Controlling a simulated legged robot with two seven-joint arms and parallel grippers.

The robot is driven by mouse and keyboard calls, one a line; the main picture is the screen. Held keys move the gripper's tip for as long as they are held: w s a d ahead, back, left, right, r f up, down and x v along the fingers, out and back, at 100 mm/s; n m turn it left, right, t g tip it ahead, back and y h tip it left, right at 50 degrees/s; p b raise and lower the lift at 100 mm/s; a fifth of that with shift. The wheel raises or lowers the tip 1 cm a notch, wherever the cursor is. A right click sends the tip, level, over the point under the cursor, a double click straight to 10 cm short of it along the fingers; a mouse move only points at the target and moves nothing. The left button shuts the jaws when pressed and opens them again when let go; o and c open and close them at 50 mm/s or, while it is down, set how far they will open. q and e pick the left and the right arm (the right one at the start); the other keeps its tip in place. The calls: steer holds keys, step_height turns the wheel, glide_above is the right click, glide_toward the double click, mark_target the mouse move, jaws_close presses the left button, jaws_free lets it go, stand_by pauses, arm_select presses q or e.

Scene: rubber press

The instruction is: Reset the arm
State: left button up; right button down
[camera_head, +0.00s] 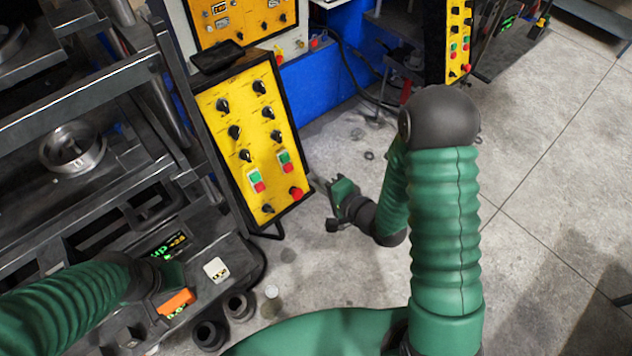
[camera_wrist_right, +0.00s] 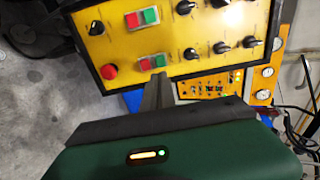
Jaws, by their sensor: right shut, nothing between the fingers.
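My right arm comes in from the bottom right of the head view and bends back toward the yellow control panel (camera_head: 240,135). My right gripper (camera_head: 324,186) is near the panel's lower right edge. In the right wrist view the shut fingers of the gripper (camera_wrist_right: 158,80) point at the panel (camera_wrist_right: 170,40), close to a red and green button pair (camera_wrist_right: 150,63). I cannot tell if they touch it. Nothing is between the fingers. My left arm is at the bottom left of the head view, and its gripper (camera_head: 172,290) is partly hidden at the press's edge.
The panel carries black knobs, red and green buttons and a red mushroom button (camera_head: 296,193). The dark metal press (camera_head: 80,85) fills the left side. A white block (camera_head: 216,269) and dark cylinders (camera_head: 210,333) are near the left gripper. Grey floor (camera_head: 550,190) at right is clear.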

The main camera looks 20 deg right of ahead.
steer(key=s+d+f+n+g+h+b, duration=0.4)
steer(key=d+f+n+g+b, duration=0.1)
steer(key=f+n+b, duration=0.35)
arm_select(q)
step_height(320, 180, down, 13)
steer(key=d+b, duration=0.1)
steer(key=b, duration=0.3)
steer(key=shift+s+d+b, duration=0.2)
steer(key=shift+b, duration=0.1)
arm_select(e)
steer(key=s+a+f+n+g, duration=0.1)
steer(key=s+n+g, duration=0.4)
steer(key=s, duration=0.6)
steer(key=shift+s+a+f+g+h, duration=0.3)
steer(key=shift+s+a+f+h, duration=0.1)
steer(key=shift+f, duration=0.2)
arm_select(q)
steer(key=shift+a, duration=0.1)
